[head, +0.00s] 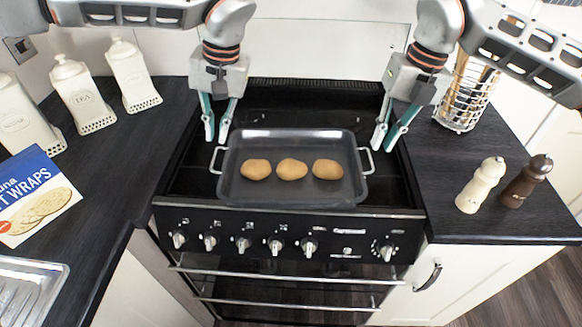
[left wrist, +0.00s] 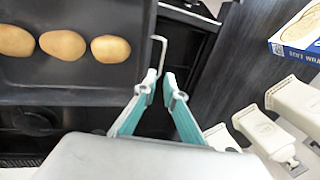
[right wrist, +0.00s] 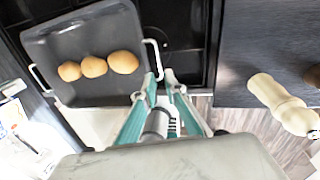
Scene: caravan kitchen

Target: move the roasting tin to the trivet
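The dark grey roasting tin (head: 291,198) sits on top of the black cooker with three potatoes (head: 292,169) in it. It has a wire handle at each side. My left gripper (head: 216,137) is open and empty, pointing down close to the tin's left handle (head: 214,160). In the left wrist view that handle (left wrist: 161,48) runs close to the fingertips (left wrist: 160,88). My right gripper (head: 384,144) is open and empty near the right handle (head: 369,161). In the right wrist view that handle (right wrist: 154,50) ends close to the fingertips (right wrist: 161,79). I see no trivet in any view.
The cooker (head: 180,182) stands between two dark worktops. White canisters (head: 83,96) and a wraps box (head: 38,195) are on the left one. A wire utensil holder (head: 464,98), a cream mill (head: 482,186) and a brown mill (head: 527,182) are on the right one, with bare worktop between.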

